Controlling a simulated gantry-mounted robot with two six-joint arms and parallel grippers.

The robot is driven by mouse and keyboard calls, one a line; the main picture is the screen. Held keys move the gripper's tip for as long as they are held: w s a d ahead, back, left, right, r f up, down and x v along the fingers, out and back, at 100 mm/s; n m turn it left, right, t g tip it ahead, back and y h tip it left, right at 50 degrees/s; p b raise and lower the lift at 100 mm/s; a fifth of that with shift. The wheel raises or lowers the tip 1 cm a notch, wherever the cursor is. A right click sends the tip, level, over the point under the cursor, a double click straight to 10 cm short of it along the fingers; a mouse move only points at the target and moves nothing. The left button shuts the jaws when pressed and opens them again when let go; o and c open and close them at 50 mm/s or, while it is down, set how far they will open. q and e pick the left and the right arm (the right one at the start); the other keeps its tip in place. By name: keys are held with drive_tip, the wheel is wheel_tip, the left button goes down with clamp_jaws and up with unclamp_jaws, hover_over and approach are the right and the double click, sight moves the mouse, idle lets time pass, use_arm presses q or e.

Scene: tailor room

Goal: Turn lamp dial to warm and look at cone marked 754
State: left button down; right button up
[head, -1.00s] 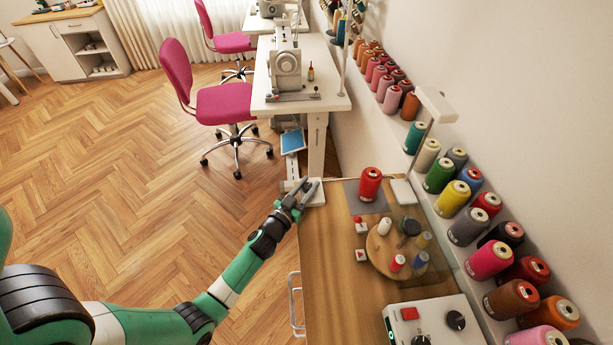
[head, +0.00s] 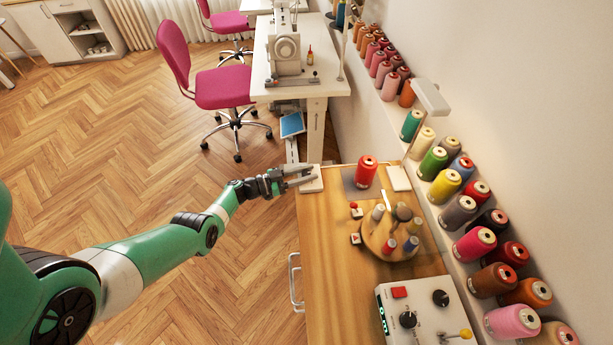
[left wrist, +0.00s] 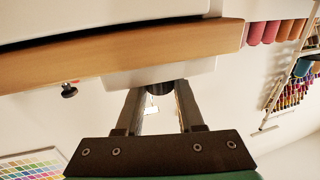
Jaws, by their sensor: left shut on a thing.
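A red thread cone (head: 366,172) stands upright on a grey mat at the far end of the wooden table; no number on it is legible. A lamp with a white head (head: 430,98) on a thin pole stands beside it. A small white box (head: 311,181) sits at the table's far left corner. My left gripper (head: 300,176) reaches it from the left. In the left wrist view, the fingers (left wrist: 158,95) close around a dark round dial (left wrist: 160,88) on the white box (left wrist: 185,72). The dial's setting is not readable. My right gripper is out of view.
A round wooden stand (head: 388,240) holds small spools. A white control box (head: 425,312) with black knobs stands at the near end. A shelf of colourful cones (head: 460,208) runs along the wall. A sewing table (head: 330,85) stands beyond.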

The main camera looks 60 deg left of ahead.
use_arm(q)
drive_tip(key=shift+h, duration=0.4)
drive_tip(key=c, duration=0.5)
unclamp_jaws()
drive_tip(key=shift+c, duration=0.2)
drive_tip(key=s+a+p, duration=0.1)
drive_tip(key=s+p, duration=0.1)
drive_tip(key=s, duration=0.9)
drive_tip(key=shift+s+a+p, duration=0.25)
drive_tip(key=shift+a+p, duration=0.05)
